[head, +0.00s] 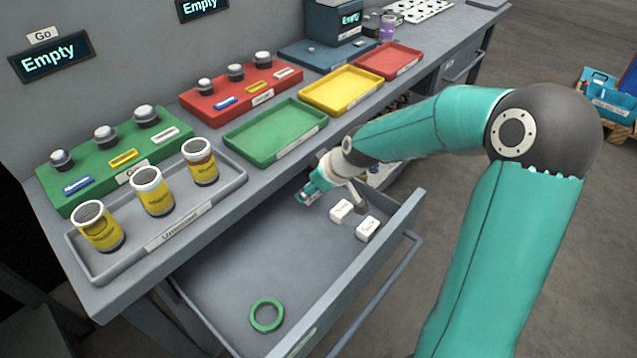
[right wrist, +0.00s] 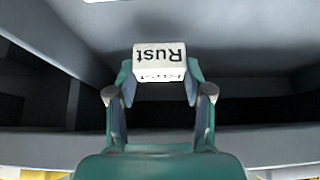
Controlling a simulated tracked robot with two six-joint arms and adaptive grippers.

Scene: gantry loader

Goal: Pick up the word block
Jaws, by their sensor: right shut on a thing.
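In the right wrist view a white block with the word "Rust" (right wrist: 160,57), upside down in the picture, sits between the fingertips of my right gripper (right wrist: 160,80). The gripper is shut on it. In the head view my right gripper (head: 308,193) is over the open drawer, near its back side; the held block is mostly hidden there. Two other white blocks lie on the drawer floor to the right of the gripper: one nearer (head: 341,210) and one further right (head: 367,229). Their words are too small to read. My left gripper is not in view.
The open grey drawer (head: 240,262) also holds a green ring (head: 266,314). On the bench above stand a grey tray (head: 205,228) with three yellow jars, a green tray (head: 275,132), a yellow tray (head: 341,90) and a red tray (head: 389,61). The drawer's middle is clear.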

